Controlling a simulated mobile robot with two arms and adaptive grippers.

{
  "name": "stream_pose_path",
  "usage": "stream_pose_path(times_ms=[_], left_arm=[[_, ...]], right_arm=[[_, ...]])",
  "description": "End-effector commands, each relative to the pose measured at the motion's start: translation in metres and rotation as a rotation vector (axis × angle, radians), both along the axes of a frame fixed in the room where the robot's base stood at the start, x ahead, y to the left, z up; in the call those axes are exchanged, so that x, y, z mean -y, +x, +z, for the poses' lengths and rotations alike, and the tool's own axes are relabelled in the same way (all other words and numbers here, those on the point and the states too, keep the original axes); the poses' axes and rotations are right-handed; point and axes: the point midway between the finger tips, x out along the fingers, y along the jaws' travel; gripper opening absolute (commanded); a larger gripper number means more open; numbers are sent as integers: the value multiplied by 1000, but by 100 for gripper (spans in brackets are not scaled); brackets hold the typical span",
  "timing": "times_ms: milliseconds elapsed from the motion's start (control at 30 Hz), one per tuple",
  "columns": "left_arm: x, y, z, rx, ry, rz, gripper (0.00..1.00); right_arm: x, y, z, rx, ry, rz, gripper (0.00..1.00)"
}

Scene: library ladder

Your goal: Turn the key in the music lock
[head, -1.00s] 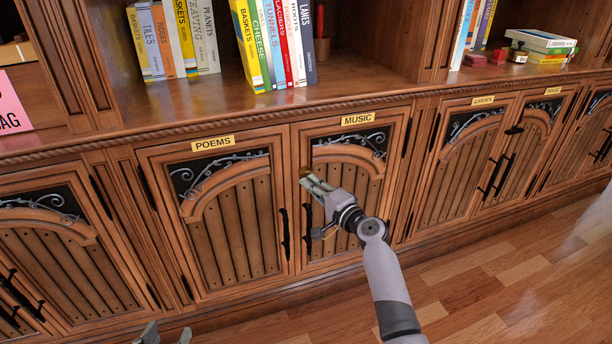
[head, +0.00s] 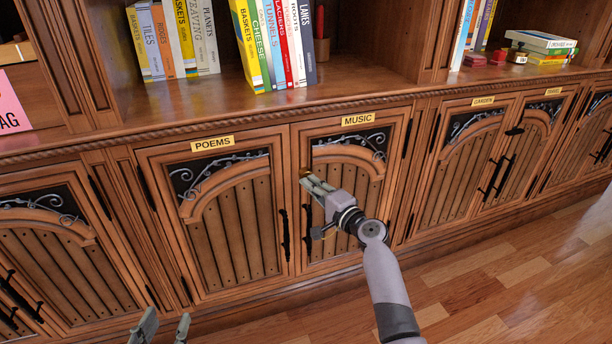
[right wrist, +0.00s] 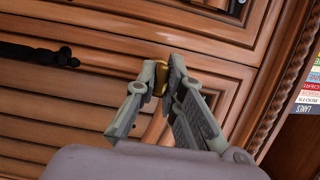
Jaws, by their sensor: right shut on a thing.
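The MUSIC cabinet door (head: 350,203) is closed, with its gold label (head: 358,119) above it. My right gripper (head: 304,177) is at the door's upper left edge. Its fingers are shut on a small brass-coloured piece, the key (right wrist: 160,77), which shows between the fingertips in the right wrist view. The fingers hide most of the key, and the lock itself cannot be made out behind them. My left gripper (head: 166,326) is at the bottom edge of the head view, low in front of the cabinets, with its fingers apart and nothing between them.
The POEMS door (head: 235,225) is closed on the left, with a black handle (head: 285,234) near the MUSIC door's handle (head: 308,230). A shelf with books (head: 275,45) runs above. The wooden floor (head: 500,290) at the right is clear.

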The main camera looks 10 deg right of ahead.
Motion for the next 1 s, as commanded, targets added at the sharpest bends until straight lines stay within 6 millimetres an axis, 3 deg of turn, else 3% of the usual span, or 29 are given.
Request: stream_pose_path(times_ms=[33, 67, 400, 767, 1000], left_arm=[[0, 0, 0, -2, 0, 0, 40], [0, 0, -1, -3, 1, 0, 40], [0, -1, -3, -10, 1, -1, 40], [0, -2, -4, -13, 1, -2, 40], [0, -1, -3, -10, 1, -1, 40]], right_arm=[[-1, 0, 0, 1, 0, 1, 0], [-1, 0, 0, 1, 0, 1, 11], [0, 0, 0, 0, -1, 0, 33], [2, -4, -1, -1, -1, -1, 33], [16, -41, -2, -1, -4, -2, 33]])
